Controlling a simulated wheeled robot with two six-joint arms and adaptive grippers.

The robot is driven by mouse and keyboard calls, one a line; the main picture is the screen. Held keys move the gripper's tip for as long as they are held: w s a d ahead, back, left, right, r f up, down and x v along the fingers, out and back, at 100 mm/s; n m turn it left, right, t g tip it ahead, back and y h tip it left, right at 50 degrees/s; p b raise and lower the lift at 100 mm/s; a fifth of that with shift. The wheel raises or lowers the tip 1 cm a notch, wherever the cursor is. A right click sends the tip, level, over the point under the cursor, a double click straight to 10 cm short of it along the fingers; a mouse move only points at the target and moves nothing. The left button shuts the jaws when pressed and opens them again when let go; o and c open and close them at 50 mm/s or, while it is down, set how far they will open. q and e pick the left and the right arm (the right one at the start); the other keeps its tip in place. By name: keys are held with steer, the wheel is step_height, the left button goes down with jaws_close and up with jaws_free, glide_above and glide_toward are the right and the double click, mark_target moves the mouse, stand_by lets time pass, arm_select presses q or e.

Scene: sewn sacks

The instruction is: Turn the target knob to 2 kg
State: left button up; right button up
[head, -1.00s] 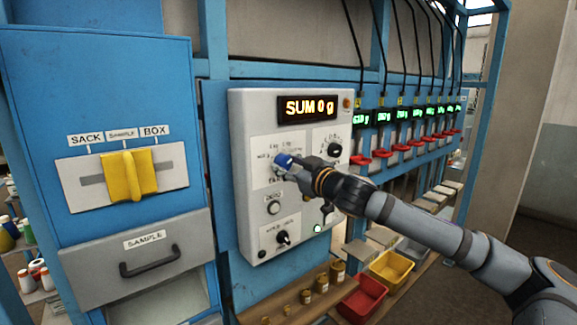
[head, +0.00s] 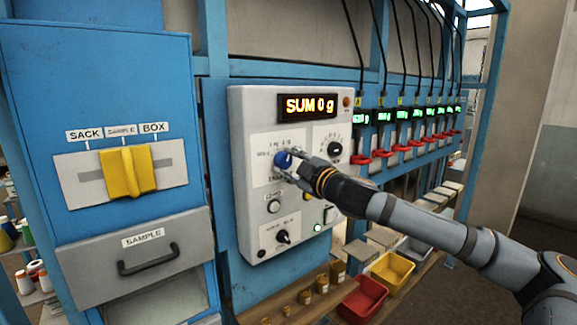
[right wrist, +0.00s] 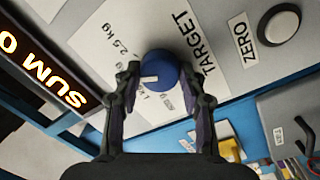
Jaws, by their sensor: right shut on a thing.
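The blue target knob (head: 282,160) sits on the upper left of the light grey control panel (head: 243,215). In the right wrist view the knob (right wrist: 163,68) is seen from close up, beside the printed word TARGET. Its white pointer mark faces left in that view, toward a finger. A 2.5 kg label shows above left; the scale label nearest the pointer is hidden by the finger. My right gripper (head: 287,166) is shut on the knob, with one finger on each side. My left gripper is not in view.
The display (head: 308,106) reads SUM 0 g. A ZERO button (head: 274,206), a black selector (head: 283,237) and a black dial (head: 334,149) are close to my right gripper. A yellow handle (head: 127,172) is at left. Red (head: 362,300) and yellow bins stand below.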

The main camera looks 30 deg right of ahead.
steer(key=shift+f+n, duration=0.1)
steer(key=shift+n, duration=0.4)
steer(key=o, duration=1.1)
steer(key=shift+o, duration=0.2)
